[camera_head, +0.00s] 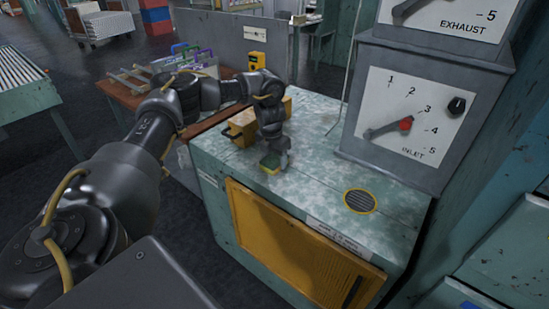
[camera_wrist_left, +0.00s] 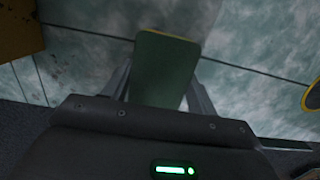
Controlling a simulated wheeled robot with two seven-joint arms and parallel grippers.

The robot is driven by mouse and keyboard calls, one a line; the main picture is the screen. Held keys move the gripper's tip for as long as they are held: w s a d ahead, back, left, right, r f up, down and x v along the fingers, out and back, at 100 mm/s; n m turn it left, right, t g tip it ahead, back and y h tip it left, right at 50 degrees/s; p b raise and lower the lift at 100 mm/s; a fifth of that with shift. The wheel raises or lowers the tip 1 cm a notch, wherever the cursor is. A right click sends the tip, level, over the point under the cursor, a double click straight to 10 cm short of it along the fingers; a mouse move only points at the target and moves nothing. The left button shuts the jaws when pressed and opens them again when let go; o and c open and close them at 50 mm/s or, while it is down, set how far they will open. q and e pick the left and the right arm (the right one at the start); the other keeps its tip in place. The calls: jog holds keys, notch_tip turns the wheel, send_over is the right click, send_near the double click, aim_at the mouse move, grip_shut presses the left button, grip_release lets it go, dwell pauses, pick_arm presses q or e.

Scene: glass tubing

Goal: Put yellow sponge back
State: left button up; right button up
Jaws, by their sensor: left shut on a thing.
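My left gripper (camera_head: 273,160) points down over the green cabinet top and is shut on the sponge (camera_head: 270,163). In the head view the sponge shows a green face and a thin yellow edge, close to the cabinet's front edge. In the left wrist view the sponge (camera_wrist_left: 164,68) sits between the two fingers of the left gripper (camera_wrist_left: 158,88), its green side facing the camera and a yellow rim along its top. I cannot tell whether the sponge touches the cabinet top. My right gripper is not in view.
A yellow box (camera_head: 240,127) stands on the cabinet top (camera_head: 315,150), left of and behind the gripper. A round yellow-rimmed vent (camera_head: 360,201) lies to the right. A grey dial unit (camera_head: 415,120) stands at the back right. The surface between gripper and vent is clear.

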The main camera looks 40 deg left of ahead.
aim_at(272, 161)
pick_arm(q)
jog(key=o, duration=0.9)
jog(key=shift+o, duration=0.2)
jog(key=shift+r, duration=0.5)
notch_tip(272, 161, up, 11)
jog(key=s, duration=0.1)
jog(key=shift+s+r+p, duration=0.15)
jog(key=shift+s+p, duration=0.05)
jog(key=shift+p, duration=0.25)
jog(key=shift+d, duration=0.1)
